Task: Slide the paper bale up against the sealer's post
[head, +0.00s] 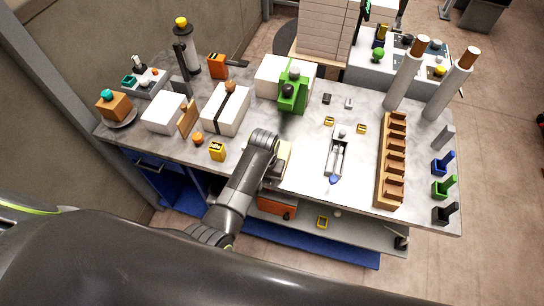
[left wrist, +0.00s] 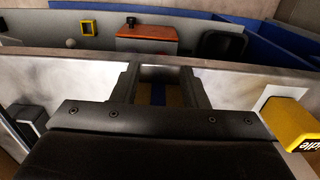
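A white block with a dark band (head: 222,112), which looks like the paper bale, lies on the grey table left of centre. A dark upright post (head: 181,62), possibly the sealer's post, stands behind it to the left, with a gap between them. My left gripper (head: 276,168) is low over the table's front part, right of and nearer than the banded block, and apart from it. In the left wrist view its two fingers (left wrist: 160,88) are apart, and neither white block shows clearly between them. My right gripper is out of view.
Another white block (head: 163,113) lies to the left. A green device (head: 293,92) stands by a third white block (head: 270,72). A yellow box (head: 217,151) sits near the front edge, left of my gripper. A wooden rack (head: 392,165) and two tall tubes (head: 407,75) occupy the right.

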